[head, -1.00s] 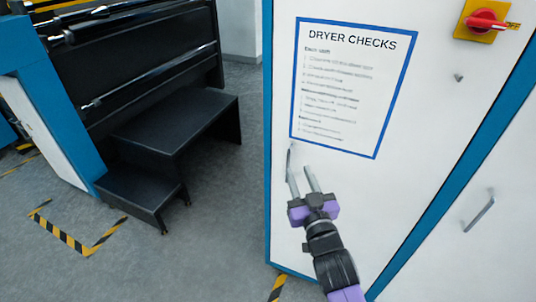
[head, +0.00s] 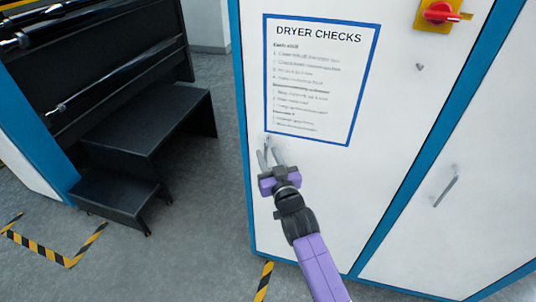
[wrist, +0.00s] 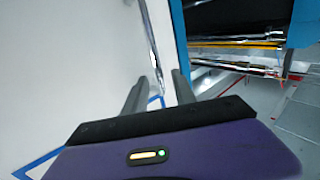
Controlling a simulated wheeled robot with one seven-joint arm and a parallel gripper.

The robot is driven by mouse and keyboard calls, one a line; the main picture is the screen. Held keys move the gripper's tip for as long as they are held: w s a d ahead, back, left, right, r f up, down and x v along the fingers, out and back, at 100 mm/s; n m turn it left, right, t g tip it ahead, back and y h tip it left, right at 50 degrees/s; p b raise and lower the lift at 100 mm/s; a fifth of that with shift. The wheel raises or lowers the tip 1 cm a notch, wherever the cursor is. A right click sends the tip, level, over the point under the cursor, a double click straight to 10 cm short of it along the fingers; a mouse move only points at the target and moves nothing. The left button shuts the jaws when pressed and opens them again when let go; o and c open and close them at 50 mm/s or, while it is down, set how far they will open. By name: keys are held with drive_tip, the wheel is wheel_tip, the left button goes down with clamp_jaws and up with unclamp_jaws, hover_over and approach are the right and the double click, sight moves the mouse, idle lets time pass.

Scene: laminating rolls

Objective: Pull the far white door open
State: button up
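The far white door (head: 330,190) is the blue-edged cabinet panel bearing the DRYER CHECKS sheet; it looks shut. Its slim metal handle (head: 267,144) is near the door's left edge, below the sheet's lower left corner, partly hidden by my fingers. My gripper (head: 270,157) is at the handle with its fingers apart. In the wrist view the handle (wrist: 152,42) runs down the white door face, and its lower end lies between the open fingers of my gripper (wrist: 158,82). I cannot tell whether either finger touches it.
A nearer white door (head: 470,215) with its own handle (head: 446,187) is at right. A red switch on a yellow plate (head: 438,14) sits above. Black steps (head: 150,130) stand left before a dark roller machine. Open grey floor (head: 190,245) lies between.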

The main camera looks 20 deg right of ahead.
clamp_jaws()
idle(1.5)
